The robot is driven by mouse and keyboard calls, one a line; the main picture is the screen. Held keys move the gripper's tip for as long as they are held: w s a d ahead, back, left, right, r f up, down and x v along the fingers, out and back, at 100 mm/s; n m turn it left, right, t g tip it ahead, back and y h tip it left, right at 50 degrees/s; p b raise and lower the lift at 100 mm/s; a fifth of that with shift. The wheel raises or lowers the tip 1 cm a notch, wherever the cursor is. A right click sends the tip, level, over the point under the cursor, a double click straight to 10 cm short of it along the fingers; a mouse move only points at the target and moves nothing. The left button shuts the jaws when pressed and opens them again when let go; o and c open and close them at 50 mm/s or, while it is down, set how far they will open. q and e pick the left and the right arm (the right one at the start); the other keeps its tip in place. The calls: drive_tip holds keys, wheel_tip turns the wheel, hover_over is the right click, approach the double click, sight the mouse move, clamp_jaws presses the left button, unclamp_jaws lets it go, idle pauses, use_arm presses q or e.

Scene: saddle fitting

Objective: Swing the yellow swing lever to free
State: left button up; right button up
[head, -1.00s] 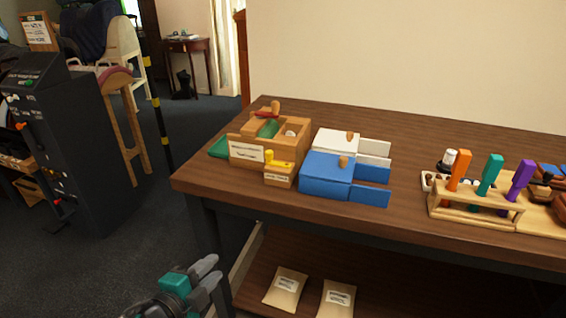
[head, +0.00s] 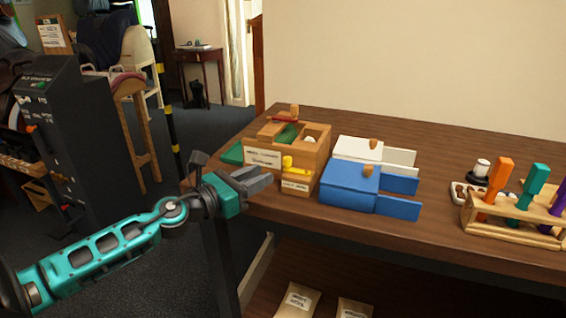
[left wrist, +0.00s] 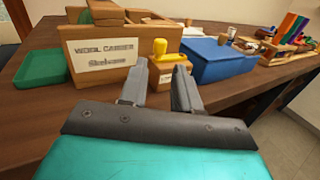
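The yellow swing lever (head: 288,162) sits on top of a small labelled wooden block (head: 296,182) at the front of the wooden box. In the left wrist view the lever (left wrist: 160,48) shows as a yellow knob on a yellow base, just beyond my fingertips. My left gripper (head: 262,181) is at the table's front left edge, to the left of the lever and apart from it. In the left wrist view its two fingers (left wrist: 160,84) stand apart with nothing between them. My right gripper is in neither view.
The wooden box (head: 262,157) labelled "wool carder" stands behind, with a green tray (head: 232,154) at its left. A blue box (head: 348,186) and a white box (head: 358,149) stand to the right. Farther right is a rack (head: 512,223) of coloured-handled tools.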

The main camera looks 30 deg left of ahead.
sight(284, 164)
use_arm(q)
drive_tip(key=shift+p+x, duration=0.7)
drive_tip(key=shift+x, duration=3.25)
clamp_jaws()
